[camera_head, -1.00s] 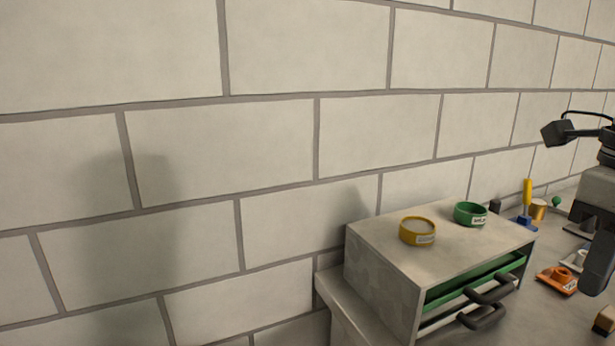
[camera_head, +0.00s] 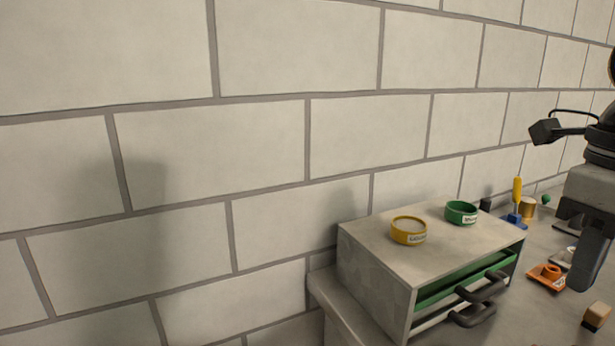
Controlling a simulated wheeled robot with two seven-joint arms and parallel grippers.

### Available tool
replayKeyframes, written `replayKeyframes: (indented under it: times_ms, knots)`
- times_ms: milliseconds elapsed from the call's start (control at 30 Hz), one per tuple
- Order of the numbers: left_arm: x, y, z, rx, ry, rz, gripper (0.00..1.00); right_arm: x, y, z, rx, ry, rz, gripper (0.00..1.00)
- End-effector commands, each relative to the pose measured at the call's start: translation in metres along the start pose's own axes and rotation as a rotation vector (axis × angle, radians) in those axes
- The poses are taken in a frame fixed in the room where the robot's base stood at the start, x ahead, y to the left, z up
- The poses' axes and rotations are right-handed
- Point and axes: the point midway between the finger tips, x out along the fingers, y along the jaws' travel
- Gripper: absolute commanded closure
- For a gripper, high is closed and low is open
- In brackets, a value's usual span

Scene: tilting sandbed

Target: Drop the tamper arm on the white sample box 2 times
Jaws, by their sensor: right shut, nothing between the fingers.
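My right gripper (camera_head: 588,284) hangs at the right edge, pointing down, with its dark fingers shut and empty. It is in the air in front of the bench top. Part of its arm is cut off by the frame edge. I cannot make out the tamper arm or the white sample box in this view. My left gripper is not in view.
A grey cabinet (camera_head: 372,260) with a green drawer (camera_head: 465,282) and dark handles carries a yellow ring (camera_head: 408,231) and a green ring (camera_head: 461,212). An orange piece (camera_head: 546,275), a yellow-handled tool (camera_head: 516,190) and a tan block (camera_head: 597,315) stand right of it. A block wall closes the back.

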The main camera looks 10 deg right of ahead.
Motion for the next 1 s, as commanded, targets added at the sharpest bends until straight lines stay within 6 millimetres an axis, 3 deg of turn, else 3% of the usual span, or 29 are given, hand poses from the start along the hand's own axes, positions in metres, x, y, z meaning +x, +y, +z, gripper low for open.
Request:
replayKeyframes:
  times_ms: [67, 800, 1000]
  knots:
    - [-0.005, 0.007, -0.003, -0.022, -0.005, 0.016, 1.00, 0.000, 0.000, 0.000, 0.000, 0.000, 0.000, 1.00]
    - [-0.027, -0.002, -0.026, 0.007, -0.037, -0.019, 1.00, -0.079, 0.000, 0.000, 0.001, 0.000, 0.000, 1.00]
    - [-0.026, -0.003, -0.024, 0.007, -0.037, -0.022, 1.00, -0.081, 0.000, 0.000, 0.000, 0.000, 0.000, 1.00]
